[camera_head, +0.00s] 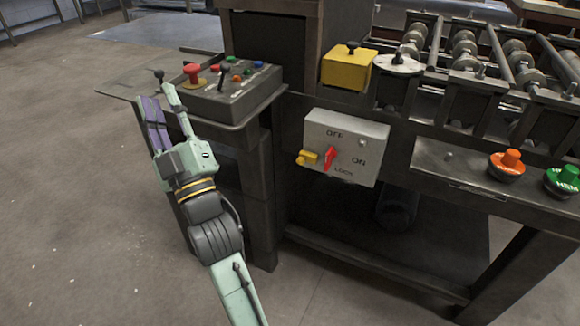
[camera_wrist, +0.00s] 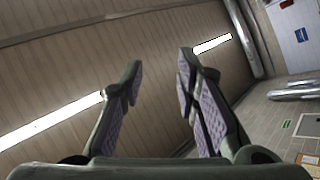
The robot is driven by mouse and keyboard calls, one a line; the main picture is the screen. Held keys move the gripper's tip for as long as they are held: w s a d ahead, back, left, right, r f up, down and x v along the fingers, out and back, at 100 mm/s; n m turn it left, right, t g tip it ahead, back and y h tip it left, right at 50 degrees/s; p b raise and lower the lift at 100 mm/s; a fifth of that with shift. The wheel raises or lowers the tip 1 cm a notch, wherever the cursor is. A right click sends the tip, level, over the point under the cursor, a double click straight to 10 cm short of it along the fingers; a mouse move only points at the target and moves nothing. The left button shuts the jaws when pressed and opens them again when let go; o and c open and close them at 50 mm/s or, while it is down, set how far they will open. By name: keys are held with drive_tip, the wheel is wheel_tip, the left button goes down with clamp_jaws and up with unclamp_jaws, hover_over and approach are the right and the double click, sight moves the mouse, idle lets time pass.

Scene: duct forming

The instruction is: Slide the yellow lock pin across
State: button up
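The yellow lock pin (camera_head: 307,158) sticks out at the left side of the grey switch box (camera_head: 352,150), low on its front. Beside it on the box is a red rotary handle (camera_head: 330,158), between the words OFF, ON and LOCK. My gripper (camera_head: 150,91) is raised to the left of the switch box, near the control panel, well apart from the pin. In the wrist view its two fingers (camera_wrist: 158,75) stand apart with nothing between them, pointing towards the ceiling. The pin and box are not in the wrist view.
A control panel (camera_head: 231,92) with a red mushroom button (camera_head: 193,73) stands close to my gripper. A yellow box (camera_head: 347,67) sits above the switch box. Orange (camera_head: 507,163) and green (camera_head: 563,179) buttons are at the right, below the rollers. The floor at left is clear.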

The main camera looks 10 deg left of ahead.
sight(307, 160)
drive_tip(key=w+d+f+h, duration=0.2)
drive_tip(key=f, duration=0.2)
drive_tip(key=w+d+f+h, duration=0.2)
drive_tip(key=w+f, duration=0.1)
drive_tip(key=f, duration=0.1)
drive_tip(key=w+d+f+h+b, duration=0.1)
drive_tip(key=w+d+f+h, duration=0.1)
drive_tip(key=d+f, duration=0.1)
drive_tip(key=shift+w+d+f+m+t+h, duration=0.1)
drive_tip(key=shift+w+f+m+t+h, duration=0.25)
drive_tip(key=shift+f, duration=0.35)
drive_tip(key=shift+c, duration=1.2)
drive_tip(key=w+d+f+h, duration=0.1)
drive_tip(key=d+f+h, duration=0.1)
drive_tip(key=f, duration=0.3)
drive_tip(key=w+d+f+g+h, duration=0.1)
drive_tip(key=d+f, duration=0.3)
drive_tip(key=w+d+f+h+b, duration=0.1)
drive_tip(key=d+f+h, duration=0.1)
drive_tip(key=d+f, duration=0.2)
drive_tip(key=shift+w+f+g+h, duration=0.35)
drive_tip(key=shift+w+f, duration=0.05)
drive_tip(key=shift+f, duration=0.4)
clamp_jaws()
